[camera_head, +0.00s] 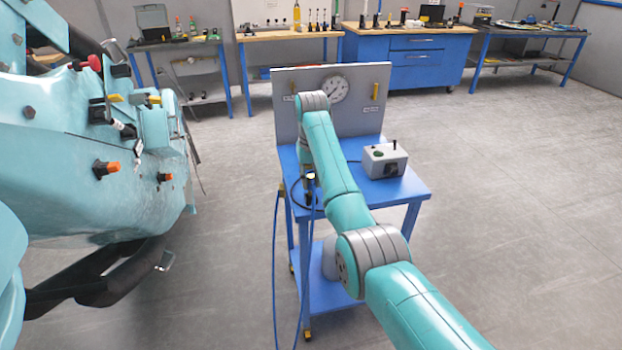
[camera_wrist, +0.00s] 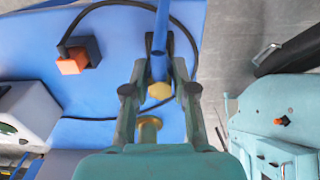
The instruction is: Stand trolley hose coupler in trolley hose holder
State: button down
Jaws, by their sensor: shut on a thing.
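My gripper (camera_wrist: 162,68) is shut on the trolley hose coupler (camera_wrist: 159,90), whose brass-coloured hex end shows between the fingers in the wrist view. The blue hose (camera_wrist: 161,38) runs from it toward the top of that view. A round brass-coloured piece (camera_wrist: 149,131) shows below the hex end, close to my gripper's body and partly hidden by it. I cannot tell whether it is the holder or part of the coupler. In the head view my arm hides most of the gripper over the left side of the blue trolley (camera_head: 404,187).
A grey control box (camera_head: 384,160) stands at the trolley's right, with a gauge panel (camera_head: 360,115) behind. An orange-and-black connector (camera_wrist: 73,66) with a black cable sits on the blue surface. The large teal coaster train (camera_head: 75,155) is at left. Open floor (camera_head: 520,220) lies at right.

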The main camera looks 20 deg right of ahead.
jog(key=shift+f, duration=1.05)
dwell(0.4)
jog(key=c, duration=0.9)
grip_release()
jog(key=shift+o, duration=0.2)
jog(key=shift+r, duration=3.75)
